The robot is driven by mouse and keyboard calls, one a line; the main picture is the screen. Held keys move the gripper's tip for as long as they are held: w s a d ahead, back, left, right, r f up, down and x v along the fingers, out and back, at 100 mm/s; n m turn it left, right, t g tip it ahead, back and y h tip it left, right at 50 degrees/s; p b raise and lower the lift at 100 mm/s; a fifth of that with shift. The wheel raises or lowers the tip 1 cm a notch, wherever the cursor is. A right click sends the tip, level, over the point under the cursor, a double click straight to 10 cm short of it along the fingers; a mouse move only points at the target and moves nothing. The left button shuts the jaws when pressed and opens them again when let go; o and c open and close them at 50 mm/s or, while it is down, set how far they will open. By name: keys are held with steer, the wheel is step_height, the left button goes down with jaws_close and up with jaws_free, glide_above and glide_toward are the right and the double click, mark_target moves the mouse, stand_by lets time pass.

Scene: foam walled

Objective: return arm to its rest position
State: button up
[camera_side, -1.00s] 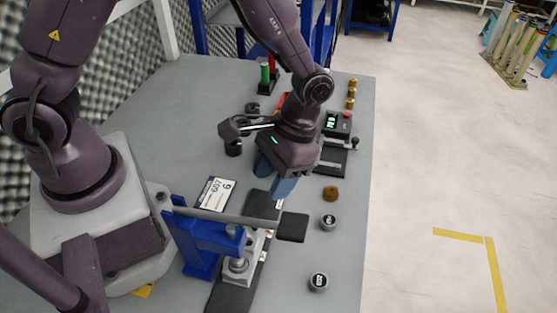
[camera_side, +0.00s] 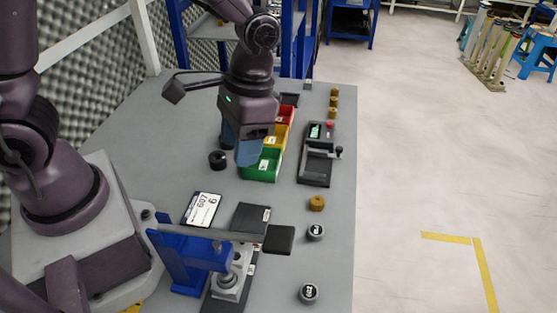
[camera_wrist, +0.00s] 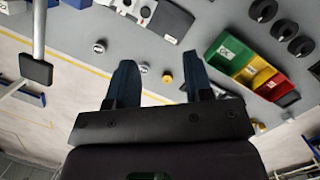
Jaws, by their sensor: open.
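My gripper (camera_side: 241,148) hangs above the grey table, left of the coloured bins in the side view. Its blue fingers are apart with nothing visible between them; the wrist view also shows the two fingers (camera_wrist: 160,85) spread and empty. Behind the fingers in the side view, part of the table and a black round piece are partly hidden.
Green (camera_side: 262,165), yellow (camera_side: 278,137) and red (camera_side: 286,115) bins stand beside my gripper. A blue press (camera_side: 190,255) with a long lever is in front. A black device (camera_side: 316,165) lies to the right. Brass and grey round pieces line the right edge.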

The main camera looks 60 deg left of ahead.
steer(key=s+a+r+t, duration=0.3)
steer(key=a+r+t, duration=0.1)
steer(key=r, duration=0.3)
steer(key=s+a+r+n+t, duration=0.1)
steer(key=s+a+r+t, duration=0.3)
steer(key=r, duration=0.4)
